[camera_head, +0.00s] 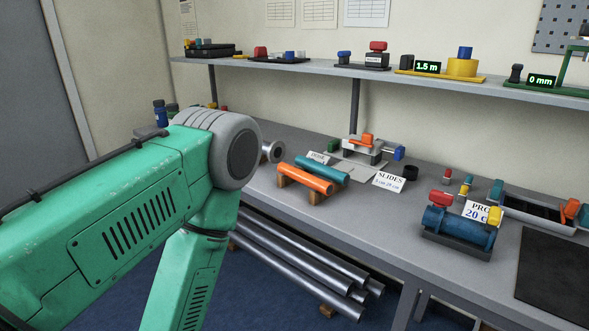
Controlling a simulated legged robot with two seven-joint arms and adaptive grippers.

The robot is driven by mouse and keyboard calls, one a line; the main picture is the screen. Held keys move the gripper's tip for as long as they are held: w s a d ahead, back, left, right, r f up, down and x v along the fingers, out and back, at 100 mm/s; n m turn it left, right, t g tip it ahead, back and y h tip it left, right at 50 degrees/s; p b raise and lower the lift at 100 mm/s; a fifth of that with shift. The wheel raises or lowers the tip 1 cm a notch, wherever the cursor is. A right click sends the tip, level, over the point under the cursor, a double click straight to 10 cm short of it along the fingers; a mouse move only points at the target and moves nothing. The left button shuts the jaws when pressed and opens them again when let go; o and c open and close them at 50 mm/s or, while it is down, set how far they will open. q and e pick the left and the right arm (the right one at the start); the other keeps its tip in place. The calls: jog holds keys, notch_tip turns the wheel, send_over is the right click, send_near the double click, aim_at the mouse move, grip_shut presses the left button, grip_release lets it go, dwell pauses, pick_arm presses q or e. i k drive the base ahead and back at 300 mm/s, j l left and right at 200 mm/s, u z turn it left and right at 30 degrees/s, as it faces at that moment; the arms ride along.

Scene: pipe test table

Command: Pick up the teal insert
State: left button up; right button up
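A teal tube (323,169) lies beside an orange tube (305,179) on wooden supports, on the grey workbench. Another teal piece (496,191) stands at the left end of a grey tray on the right, and a small teal part shows at the tray's right edge. I cannot tell which of these is the insert. My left arm's green links fill the left side of the view and bend down out of the picture. Neither gripper shows.
A blue pipe fixture (458,229) with red and yellow knobs stands at the front right of the workbench (385,222). A white "SLIDES" card (388,181) stands mid-bench. A dark mat (555,268) lies at right. Metal pipes (290,255) lie below. A shelf (300,69) runs behind.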

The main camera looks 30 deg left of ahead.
aim_at(337, 175)
jog(key=u, duration=0.65)
jog(key=z, duration=0.4)
jog(key=i+j+z, duration=0.15)
jog(key=j+z, duration=0.25)
jog(key=i+j+z, duration=0.1)
jog(key=j+z, duration=0.15)
jog(key=z, duration=0.15)
jog(key=j+z, duration=0.8)
